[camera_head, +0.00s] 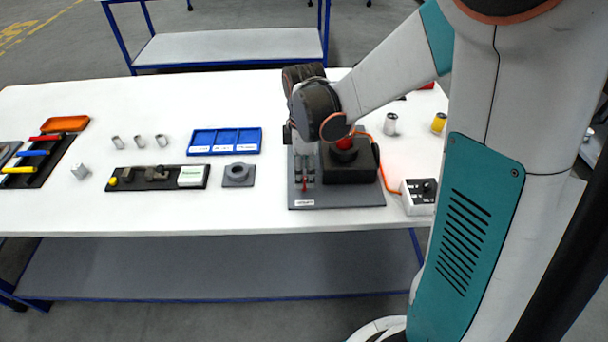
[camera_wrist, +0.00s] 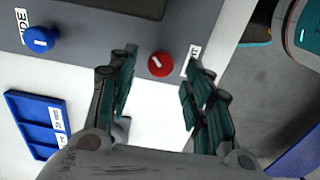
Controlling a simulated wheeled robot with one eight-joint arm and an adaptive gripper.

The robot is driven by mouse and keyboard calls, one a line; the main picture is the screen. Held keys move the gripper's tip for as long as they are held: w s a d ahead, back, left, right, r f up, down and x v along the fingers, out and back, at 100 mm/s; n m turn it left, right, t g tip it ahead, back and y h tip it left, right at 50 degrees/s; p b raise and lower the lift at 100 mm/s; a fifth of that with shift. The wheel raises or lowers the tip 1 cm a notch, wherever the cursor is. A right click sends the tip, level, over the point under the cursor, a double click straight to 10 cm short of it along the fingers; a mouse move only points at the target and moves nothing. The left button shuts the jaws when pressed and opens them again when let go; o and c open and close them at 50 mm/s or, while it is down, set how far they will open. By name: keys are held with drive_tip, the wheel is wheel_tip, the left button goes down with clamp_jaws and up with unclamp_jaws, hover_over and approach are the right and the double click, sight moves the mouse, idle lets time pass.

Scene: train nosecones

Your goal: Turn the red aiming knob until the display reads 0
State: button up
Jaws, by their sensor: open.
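The red knob (camera_wrist: 160,63) has a white pointer mark and sits near the edge of a dark grey panel (camera_wrist: 100,25) in the wrist view. My gripper (camera_wrist: 162,57) is open, with its teal-padded fingers apart on either side of the knob in the picture. I see no contact; the gap in depth is hard to judge. A blue knob (camera_wrist: 40,39) with a white mark sits farther left on the panel. In the head view my wrist covers much of the device on its grey base plate (camera_head: 350,196). I can read no display in either view.
A blue compartment tray (camera_head: 224,141) lies left of the device; it also shows in the wrist view (camera_wrist: 35,122). A white control box (camera_head: 418,197) and metal cylinders stand to the right. The white table (camera_head: 245,217) is clear along its front edge.

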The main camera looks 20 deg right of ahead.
sight(304, 180)
wheel_tip(304, 180, up, 9)
drive_tip(key=shift+r, duration=0.2)
idle(0.5)
drive_tip(key=s+r+m+t, duration=0.2)
drive_tip(key=s+m+t, duration=0.1)
drive_tip(key=s+m, duration=0.4)
drive_tip(key=s+r+m+t, duration=0.2)
drive_tip(key=s+m+t, duration=0.2)
drive_tip(key=s+m, duration=0.3)
drive_tip(key=shift+s+r, duration=0.4)
drive_tip(key=shift+s, duration=0.15)
idle(0.5)
